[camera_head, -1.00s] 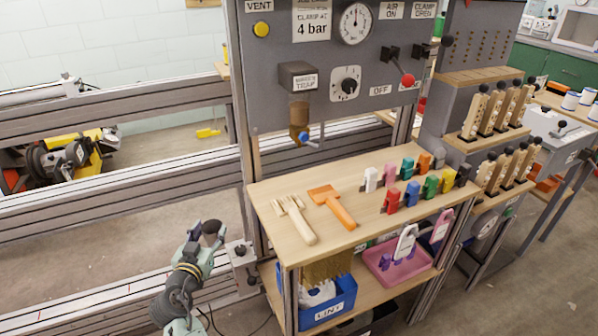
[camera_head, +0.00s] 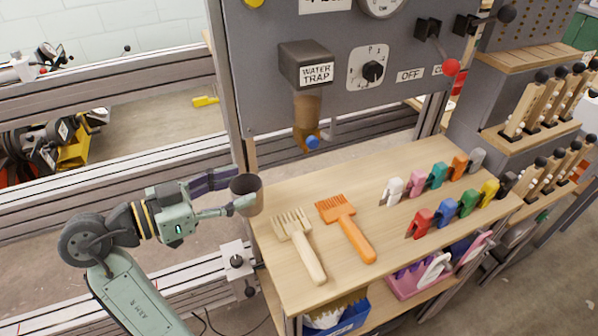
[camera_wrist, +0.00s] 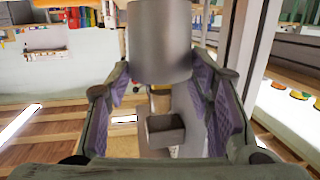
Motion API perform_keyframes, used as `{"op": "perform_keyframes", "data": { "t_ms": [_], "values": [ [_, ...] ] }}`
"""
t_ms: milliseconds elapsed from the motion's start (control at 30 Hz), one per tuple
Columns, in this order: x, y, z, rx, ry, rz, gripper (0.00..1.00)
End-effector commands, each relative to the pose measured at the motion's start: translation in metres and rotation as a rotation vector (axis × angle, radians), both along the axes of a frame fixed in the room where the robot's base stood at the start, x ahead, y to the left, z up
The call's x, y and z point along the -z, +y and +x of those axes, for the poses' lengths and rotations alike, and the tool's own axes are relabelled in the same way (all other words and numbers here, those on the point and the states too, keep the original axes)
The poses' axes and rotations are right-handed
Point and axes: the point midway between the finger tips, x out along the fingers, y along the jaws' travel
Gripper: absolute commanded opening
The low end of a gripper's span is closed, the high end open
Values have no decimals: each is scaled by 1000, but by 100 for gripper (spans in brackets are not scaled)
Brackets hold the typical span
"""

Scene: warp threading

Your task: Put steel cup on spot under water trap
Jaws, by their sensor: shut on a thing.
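The steel cup (camera_head: 246,194) is upright in my gripper (camera_head: 238,192), held just off the left edge of the wooden shelf top. My gripper is shut on it, one finger behind and one in front. In the wrist view the cup (camera_wrist: 160,40) sits between the two fingers (camera_wrist: 160,95). The water trap (camera_head: 306,66) is a labelled grey box on the panel, with an amber bowl (camera_head: 307,110) and a blue knob (camera_head: 312,141) below it. The shelf top (camera_head: 285,196) lies under the trap. I cannot make out a marked spot there.
A pale wooden comb (camera_head: 300,245) and an orange comb (camera_head: 346,228) lie on the shelf top in front of the trap. Several coloured clips (camera_head: 445,210) stand to the right. The panel post (camera_head: 228,90) rises behind the cup. The wood below the trap looks clear.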

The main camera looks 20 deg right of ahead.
Motion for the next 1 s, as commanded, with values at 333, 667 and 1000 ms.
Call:
{"op": "perform_keyframes", "data": {
  "t_ms": [333, 667, 1000],
  "values": [
    [-4, -94, 21, 5, 2, 0, 19],
    [2, -134, 31, -1, 2, -1, 19],
    [35, -133, 31, -2, 0, -1, 19]
  ]
}}
